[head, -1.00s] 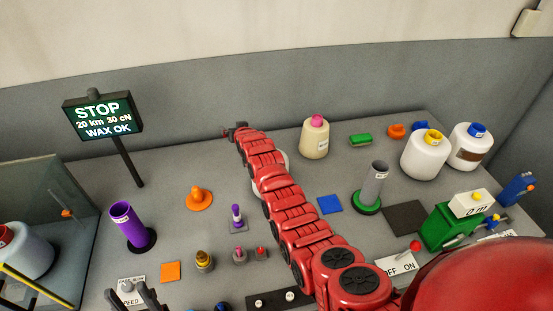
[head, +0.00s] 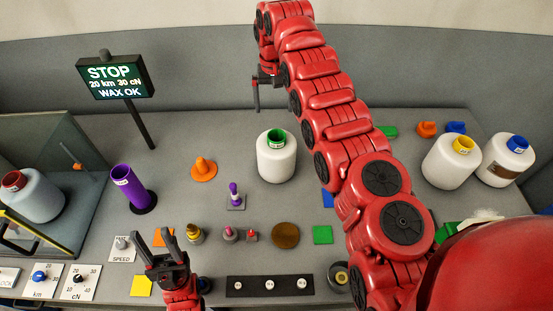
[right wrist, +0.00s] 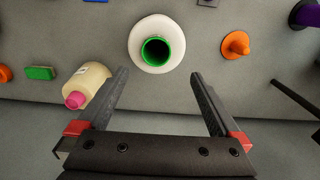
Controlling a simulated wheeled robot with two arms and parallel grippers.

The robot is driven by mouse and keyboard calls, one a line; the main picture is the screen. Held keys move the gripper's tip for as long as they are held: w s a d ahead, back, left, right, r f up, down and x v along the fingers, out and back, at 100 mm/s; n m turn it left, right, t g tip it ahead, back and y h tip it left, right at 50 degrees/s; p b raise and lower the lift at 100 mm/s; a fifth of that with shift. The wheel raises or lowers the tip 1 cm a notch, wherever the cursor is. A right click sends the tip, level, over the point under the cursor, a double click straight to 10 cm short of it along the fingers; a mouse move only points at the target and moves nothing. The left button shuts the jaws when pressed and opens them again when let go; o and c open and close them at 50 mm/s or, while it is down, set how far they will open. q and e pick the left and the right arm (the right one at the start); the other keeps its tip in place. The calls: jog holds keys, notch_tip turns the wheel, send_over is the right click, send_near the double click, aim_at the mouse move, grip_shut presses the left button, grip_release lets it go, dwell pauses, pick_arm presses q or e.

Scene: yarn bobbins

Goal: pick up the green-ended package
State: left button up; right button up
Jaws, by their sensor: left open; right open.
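The green-ended package (head: 277,160) is a white bobbin with a green ring at its top. It stands upright on the grey table, left of my right arm. In the right wrist view it (right wrist: 148,55) is seen from above, beyond and between the fingertips of my right gripper (right wrist: 158,74). That gripper is open and empty, and in the head view it (head: 262,90) hangs behind the package, apart from it. My left gripper (head: 160,250) is open and empty at the front left, away from the package.
A cream bobbin with a pink end (right wrist: 88,85) lies near my right gripper's left finger. An orange cone (head: 204,169), a purple tube (head: 131,190) and a sign (head: 115,76) are to the left.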

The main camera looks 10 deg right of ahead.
send_near(277, 133)
jog(key=s+a+f, duration=0.1)
jog(key=s+f, duration=0.1)
jog(key=s, duration=0.1)
notch_tip(277, 133, down, 5)
jog(key=shift+w+d+f+b, duration=0.1)
jog(key=shift+w+d+b, duration=0.05)
jog(key=shift+b, duration=0.65)
jog(key=shift+c, duration=0.9)
grip_shut()
